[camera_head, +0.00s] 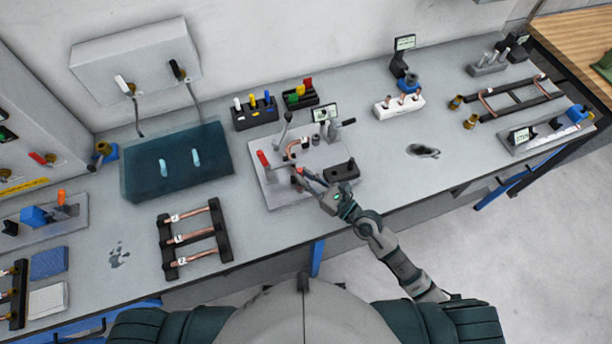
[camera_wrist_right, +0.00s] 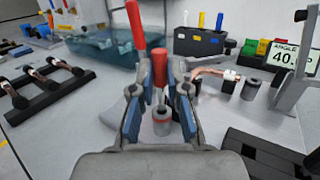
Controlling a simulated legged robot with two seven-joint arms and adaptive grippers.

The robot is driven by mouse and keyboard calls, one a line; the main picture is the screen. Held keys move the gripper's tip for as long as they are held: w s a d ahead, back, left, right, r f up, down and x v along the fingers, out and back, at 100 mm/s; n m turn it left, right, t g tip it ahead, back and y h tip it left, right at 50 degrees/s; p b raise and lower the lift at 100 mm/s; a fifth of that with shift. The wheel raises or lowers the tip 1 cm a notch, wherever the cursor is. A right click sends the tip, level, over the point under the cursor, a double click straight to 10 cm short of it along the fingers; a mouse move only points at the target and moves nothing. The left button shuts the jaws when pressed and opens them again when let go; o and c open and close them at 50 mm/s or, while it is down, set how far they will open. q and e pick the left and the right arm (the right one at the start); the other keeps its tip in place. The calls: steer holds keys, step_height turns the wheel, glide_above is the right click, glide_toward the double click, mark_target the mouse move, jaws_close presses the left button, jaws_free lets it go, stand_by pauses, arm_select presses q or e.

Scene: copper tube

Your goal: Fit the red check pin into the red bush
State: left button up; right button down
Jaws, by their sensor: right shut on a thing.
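The red check pin (camera_wrist_right: 160,68) stands about upright between the fingertips of my right gripper (camera_wrist_right: 160,88) in the right wrist view. The gripper is shut on it. Below it is the red bush (camera_wrist_right: 162,125), a grey cylinder with a red ring, seen between the fingers. The pin's lower end lines up with the bush in this view, but I cannot tell whether it is inside or just above. In the head view my right gripper (camera_head: 308,179) is over the grey fixture plate (camera_head: 284,196) and hides most of the pin and bush. My left gripper is not in view.
A red-handled lever (camera_head: 263,158) stands close to the left of the gripper. A bent copper tube (camera_wrist_right: 212,72) and a grey cylinder (camera_wrist_right: 250,89) are to its right. A black block (camera_head: 342,171) sits on the plate's right side. Racks of coloured pins (camera_head: 255,112) stand behind.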

steer(key=shift+f+b, duration=1.65)
steer(key=shift+f, duration=0.3)
steer(key=c, duration=1.1)
jaws_free()
steer(key=shift+r, duration=0.1)
steer(key=v, duration=1.2)
